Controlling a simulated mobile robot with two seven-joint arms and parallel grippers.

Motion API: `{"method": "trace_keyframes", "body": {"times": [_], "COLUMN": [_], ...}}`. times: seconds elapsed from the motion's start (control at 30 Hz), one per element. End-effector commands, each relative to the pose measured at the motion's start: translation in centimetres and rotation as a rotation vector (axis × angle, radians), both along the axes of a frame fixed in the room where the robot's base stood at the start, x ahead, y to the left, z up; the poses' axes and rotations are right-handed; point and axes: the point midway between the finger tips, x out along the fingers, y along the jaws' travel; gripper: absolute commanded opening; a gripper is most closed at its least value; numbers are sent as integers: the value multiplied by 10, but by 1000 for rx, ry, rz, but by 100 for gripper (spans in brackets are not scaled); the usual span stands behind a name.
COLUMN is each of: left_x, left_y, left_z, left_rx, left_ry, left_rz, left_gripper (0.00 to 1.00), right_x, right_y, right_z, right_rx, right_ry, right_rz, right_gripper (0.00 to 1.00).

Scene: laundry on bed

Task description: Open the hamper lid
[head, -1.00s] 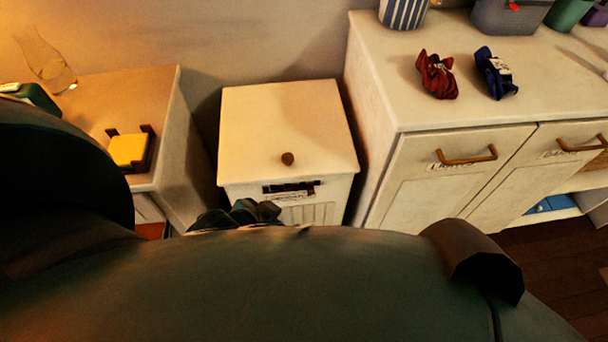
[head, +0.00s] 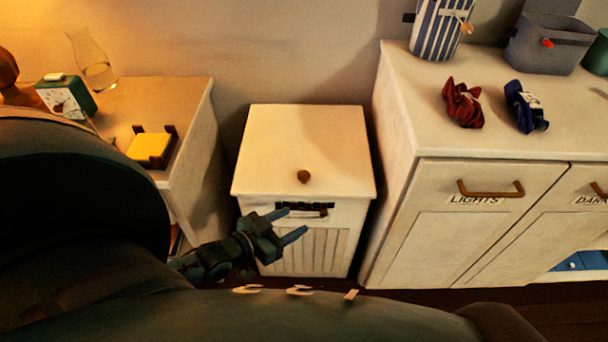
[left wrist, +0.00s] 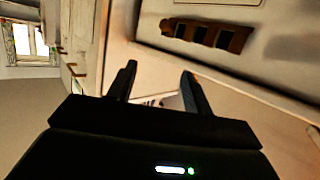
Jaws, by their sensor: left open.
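The hamper is a white box (head: 330,250) with a slatted front, standing between two white furniture pieces. Its flat lid (head: 270,140) is closed and has a round brown knob (head: 303,176) near the front edge. A dark slot or handle with a label below it is on the front, partly behind my fingers. My left gripper (head: 297,220) is open and empty in front of the hamper, below the lid's front edge. Its two fingers also show apart in the left wrist view (left wrist: 160,82), near a pale panel. Whether they touch the hamper cannot be told. My right gripper is out of view.
A cabinet (head: 400,130) labelled LIGHTS stands close on the right, with red and blue cloths (head: 463,103) on top. A nightstand (head: 195,110) on the left holds a yellow block (head: 149,147), a clock and a glass carafe. Narrow gaps flank the hamper.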

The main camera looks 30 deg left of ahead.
Motion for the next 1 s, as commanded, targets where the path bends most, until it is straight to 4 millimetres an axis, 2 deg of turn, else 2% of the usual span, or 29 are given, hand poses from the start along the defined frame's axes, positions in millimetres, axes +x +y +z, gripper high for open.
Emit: {"method": "trace_keyframes", "body": {"times": [0.03, 0.1, 0.2, 0.33, 0.47, 0.57, 1.0], "left_x": [2, 3, 2, 2, 9, 22, 107], "left_y": [17, 36, 57, 71, 71, 68, 47], "left_z": [0, 5, 12, 18, 20, 20, 19], "left_rx": [-4, -17, -28, -33, -36, -37, -37], "left_ry": [-53, -129, -210, -267, -283, -284, -281], "left_rz": [9, 25, 42, 53, 55, 55, 54], "left_gripper": [50, 50, 50, 50, 50, 50, 50], "right_x": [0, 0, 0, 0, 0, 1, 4], "right_y": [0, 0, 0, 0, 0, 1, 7], "right_z": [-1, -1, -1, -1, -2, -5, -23], "right_rx": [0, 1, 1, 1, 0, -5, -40], "right_ry": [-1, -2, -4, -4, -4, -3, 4], "right_rz": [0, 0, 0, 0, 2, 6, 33], "right_gripper": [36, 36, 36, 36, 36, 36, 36]}}
